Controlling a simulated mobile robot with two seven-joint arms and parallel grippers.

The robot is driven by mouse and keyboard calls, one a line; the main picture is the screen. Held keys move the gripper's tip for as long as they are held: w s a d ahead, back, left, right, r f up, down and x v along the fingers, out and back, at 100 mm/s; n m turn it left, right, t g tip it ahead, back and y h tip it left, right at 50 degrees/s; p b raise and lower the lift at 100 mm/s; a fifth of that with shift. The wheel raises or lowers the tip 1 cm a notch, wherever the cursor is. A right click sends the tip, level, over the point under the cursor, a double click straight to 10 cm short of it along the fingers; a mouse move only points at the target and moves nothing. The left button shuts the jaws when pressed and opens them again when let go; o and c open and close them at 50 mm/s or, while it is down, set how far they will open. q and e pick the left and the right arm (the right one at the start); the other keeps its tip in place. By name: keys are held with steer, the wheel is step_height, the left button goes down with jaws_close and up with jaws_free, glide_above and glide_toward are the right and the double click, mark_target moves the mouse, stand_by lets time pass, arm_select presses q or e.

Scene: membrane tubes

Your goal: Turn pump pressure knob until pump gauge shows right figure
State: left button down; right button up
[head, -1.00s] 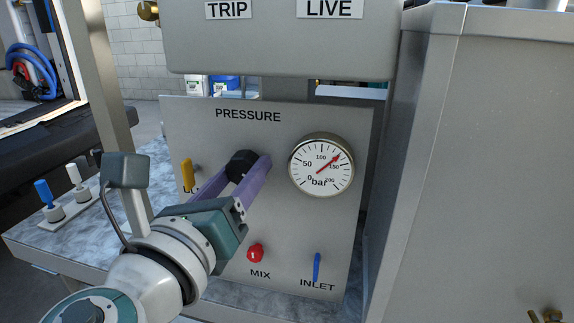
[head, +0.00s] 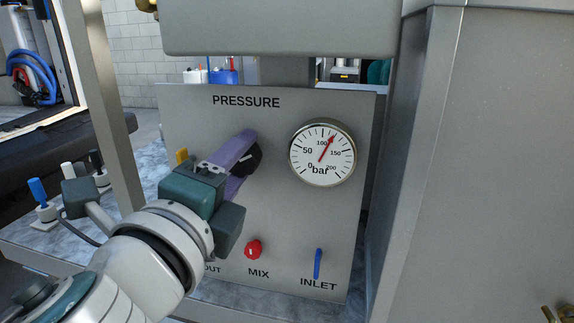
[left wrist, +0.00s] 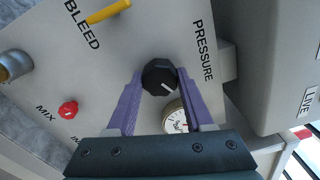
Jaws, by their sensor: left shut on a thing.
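The black pressure knob (head: 248,158) is on the grey pump panel (head: 290,230), under the PRESSURE label. My left gripper (head: 246,155) is shut on it; in the left wrist view the purple fingers lie on both sides of the black knob (left wrist: 159,77), with its white mark visible. The fingers partly cover the knob in the head view. The round pump gauge (head: 322,153) is to the right of the knob. Its red needle points between 100 and 150 bar, at about 120.
A red MIX knob (head: 253,250) and blue INLET lever (head: 318,263) are lower on the panel. The yellow BLEED lever (left wrist: 108,12) is close to the left gripper. A large grey cabinet (head: 480,170) stands to the right.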

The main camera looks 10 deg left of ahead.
arm_select(q)
steer(key=n, duration=0.6)
stand_by(0.5)
steer(key=shift+c, duration=1.4)
jaws_free()
steer(key=s+b, duration=0.1)
steer(key=s, duration=0.9)
steer(key=shift+a, duration=0.15)
steer(key=shift+f, duration=0.1)
